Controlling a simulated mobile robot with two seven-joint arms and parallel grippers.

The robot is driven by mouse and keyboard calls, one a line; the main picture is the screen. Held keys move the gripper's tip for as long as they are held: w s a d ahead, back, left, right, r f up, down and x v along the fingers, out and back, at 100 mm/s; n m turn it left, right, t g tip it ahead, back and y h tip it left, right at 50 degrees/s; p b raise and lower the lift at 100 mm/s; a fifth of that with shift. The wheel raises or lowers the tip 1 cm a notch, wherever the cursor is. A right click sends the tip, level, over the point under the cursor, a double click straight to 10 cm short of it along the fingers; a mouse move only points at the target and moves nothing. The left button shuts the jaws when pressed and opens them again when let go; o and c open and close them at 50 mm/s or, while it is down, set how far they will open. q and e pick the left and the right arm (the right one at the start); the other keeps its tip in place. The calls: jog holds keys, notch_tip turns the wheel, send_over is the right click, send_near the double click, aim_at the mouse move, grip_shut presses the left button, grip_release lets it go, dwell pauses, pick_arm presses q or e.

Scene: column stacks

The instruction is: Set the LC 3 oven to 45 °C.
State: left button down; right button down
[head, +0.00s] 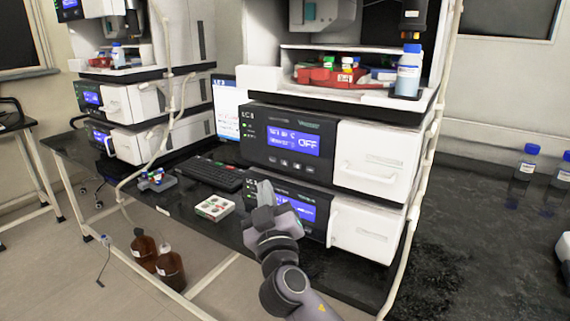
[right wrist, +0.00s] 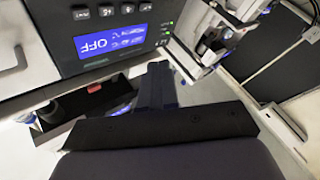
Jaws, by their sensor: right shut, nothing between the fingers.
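The oven of the near stack (head: 285,140) has a dark front panel, a white door at its right and a small label at upper left that looks like LC 3 but is too blurred to be sure. Its blue display (head: 294,141) reads OFF in large letters; the smaller set line is hard to read. A row of small buttons (head: 291,163) lies under the display. My right gripper (head: 264,190) is shut and empty, below and left of these buttons, in front of the lower unit. In the right wrist view, the fingers (right wrist: 158,85) are together near an upside-down OFF display (right wrist: 110,38).
The lower unit (head: 366,230) has a similar panel, partly hidden by my gripper. A keyboard (head: 207,173) and a small white box (head: 214,207) lie left on the black bench. A similar stack (head: 140,102) stands further left. Brown bottles (head: 170,268) stand below.

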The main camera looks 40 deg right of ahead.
aim_at(297, 166)
pick_arm(q)
jog(key=shift+s, duration=0.1)
jog(key=shift+s+a+r+p, duration=0.1)
jog(key=shift+a+p, duration=0.1)
jog(key=shift+p, duration=0.25)
pick_arm(e)
jog(key=w+d, duration=0.3)
jog(key=d, duration=0.5)
jog(key=shift+w, duration=0.15)
pick_arm(q)
jog(key=shift+d+r, duration=0.15)
pick_arm(e)
jog(key=shift+d, duration=0.1)
dwell(1.2)
jog(key=shift+d, duration=0.1)
pick_arm(q)
jog(key=shift+f+b, duration=0.3)
pick_arm(e)
jog(key=shift+w+d, duration=0.15)
jog(key=shift+d, duration=0.15)
